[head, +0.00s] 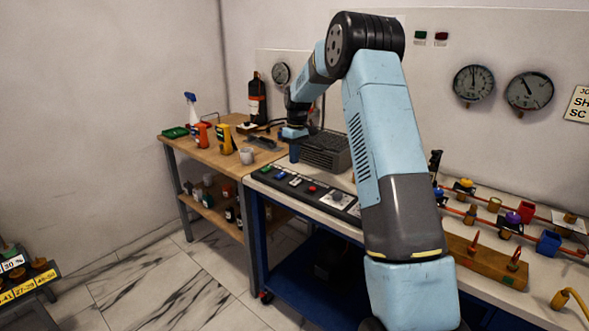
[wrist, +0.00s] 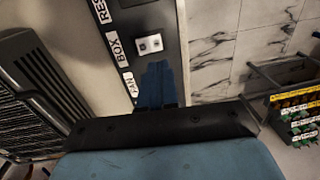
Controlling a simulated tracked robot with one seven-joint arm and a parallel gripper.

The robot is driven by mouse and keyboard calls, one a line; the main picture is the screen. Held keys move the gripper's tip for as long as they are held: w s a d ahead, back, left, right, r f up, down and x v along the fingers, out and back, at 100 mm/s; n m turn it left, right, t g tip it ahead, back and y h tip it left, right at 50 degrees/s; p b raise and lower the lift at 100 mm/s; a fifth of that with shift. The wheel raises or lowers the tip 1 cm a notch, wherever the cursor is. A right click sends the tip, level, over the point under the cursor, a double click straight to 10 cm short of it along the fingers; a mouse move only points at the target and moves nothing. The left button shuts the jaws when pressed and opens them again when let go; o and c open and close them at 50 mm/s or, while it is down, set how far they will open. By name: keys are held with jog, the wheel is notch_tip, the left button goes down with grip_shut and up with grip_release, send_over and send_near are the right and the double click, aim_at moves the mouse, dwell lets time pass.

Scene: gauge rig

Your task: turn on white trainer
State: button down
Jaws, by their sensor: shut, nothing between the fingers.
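A dark control panel (head: 303,190) runs along the front edge of the rig bench, with green, blue, white and red controls in a row. The white control (head: 295,181) sits between the blue and red ones. In the wrist view a white two-part switch (wrist: 149,44) shows on the panel, close to labels, one reading "BOX". My gripper (head: 293,157) is over the panel's left end, near the grey vented box. In the wrist view its blue fingers (wrist: 157,68) are shut and empty, just below the switch in the picture. I cannot tell whether they touch the panel.
The grey vented box (head: 326,152) stands behind the panel and shows at left in the wrist view (wrist: 40,85). A wooden table (head: 190,146) with a cup (head: 246,156), meters and a spray bottle stands to the left. Pipes and valves (head: 500,218) lie right of my arm.

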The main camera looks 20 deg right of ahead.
notch_tip(320, 180, up, 6)
jog(key=shift+s+a, duration=0.2)
jog(key=shift+a, duration=0.1)
jog(key=s+a+r+m+t, duration=0.1)
jog(key=s+r+m+t, duration=0.1)
jog(key=s+r, duration=0.8)
jog(key=s+a+r+m+t, duration=0.1)
jog(key=s+r, duration=0.6)
jog(key=s, duration=0.8)
jog(key=s+f+m+t, duration=0.1)
jog(key=s+f+m, duration=0.1)
jog(key=s, duration=1)
jog(key=s+f+m+t, duration=0.2)
jog(key=s, duration=1)
jog(key=shift+h, duration=0.4)
